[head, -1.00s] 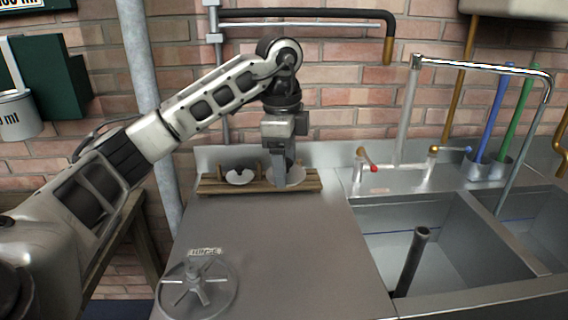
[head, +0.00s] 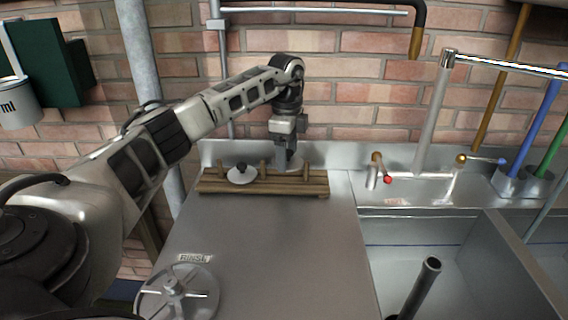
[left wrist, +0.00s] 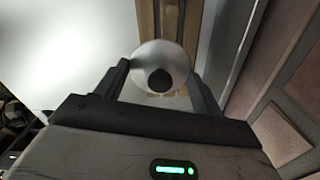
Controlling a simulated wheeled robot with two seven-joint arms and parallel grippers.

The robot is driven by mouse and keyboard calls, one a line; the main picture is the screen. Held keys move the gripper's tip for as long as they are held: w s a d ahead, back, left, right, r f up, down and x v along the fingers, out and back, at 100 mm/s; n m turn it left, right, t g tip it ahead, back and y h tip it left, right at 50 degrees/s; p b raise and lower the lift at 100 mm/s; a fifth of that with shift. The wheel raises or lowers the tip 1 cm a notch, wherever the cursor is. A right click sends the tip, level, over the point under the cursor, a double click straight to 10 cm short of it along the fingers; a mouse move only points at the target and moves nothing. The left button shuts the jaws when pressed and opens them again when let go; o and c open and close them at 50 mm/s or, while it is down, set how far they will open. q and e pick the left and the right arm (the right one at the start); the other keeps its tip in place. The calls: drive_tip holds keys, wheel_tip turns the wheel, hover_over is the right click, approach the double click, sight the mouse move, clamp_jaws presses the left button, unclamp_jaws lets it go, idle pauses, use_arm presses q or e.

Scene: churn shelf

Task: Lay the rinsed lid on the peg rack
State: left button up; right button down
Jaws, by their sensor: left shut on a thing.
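My left gripper (head: 288,160) is at the back of the counter, by the right part of the wooden peg rack (head: 310,188). It is shut on a pale round lid with a dark knob; the lid (left wrist: 148,58) shows between the fingers in the left wrist view. In the head view the gripper mostly hides this lid, and I cannot tell whether it touches the rack. Another pale lid (head: 241,177) with a black knob rests on the rack's left part. My right gripper is not in view.
A round spoked metal rinser (head: 178,295) is at the counter's front left, by a RINSE label (head: 194,258). Taps (head: 376,172) and a sink with an upright dark pipe (head: 420,285) lie to the right. The counter (head: 270,250) before the rack is clear.

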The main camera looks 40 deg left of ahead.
use_arm(q)
drive_tip(key=shift+w+a+f, duration=0.3)
drive_tip(key=shift+a+f, duration=0.35)
drive_tip(key=shift+f, duration=0.25)
wheel_tip(320, 180, down, 3)
drive_tip(key=shift+a+f+p, duration=0.15)
drive_tip(key=shift+p, duration=0.15)
drive_tip(key=o, duration=1)
wheel_tip(320, 180, up, 12)
drive_tip(key=shift+r+b, duration=0.1)
drive_tip(key=shift+b, duration=0.25)
drive_tip(key=shift+a, duration=0.1)
